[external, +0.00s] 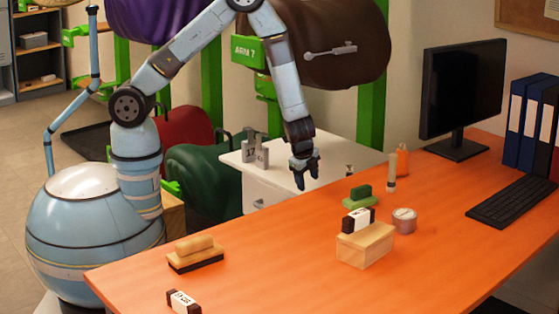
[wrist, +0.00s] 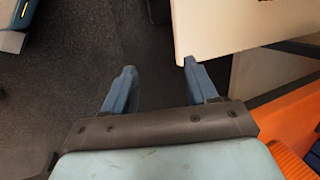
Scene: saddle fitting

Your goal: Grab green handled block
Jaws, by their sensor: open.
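The green handled block (external: 360,198) rests on the orange table, with a darker green grip on top of a lighter green base. My gripper (external: 305,175) hangs pointing down, to the left of the green block and apart from it, near the table's far edge and the white cabinet. In the wrist view, my gripper's two fingers (wrist: 158,72) are spread with nothing between them, over dark floor. The green block does not show in the wrist view.
A wooden block with a black-and-white piece on top (external: 365,244), a round tin (external: 404,220) and a glue-like tube (external: 391,172) are near the green block. A wooden-handled brush (external: 195,253) lies left. The white cabinet (wrist: 225,25) and orange table edge (wrist: 290,120) border my gripper.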

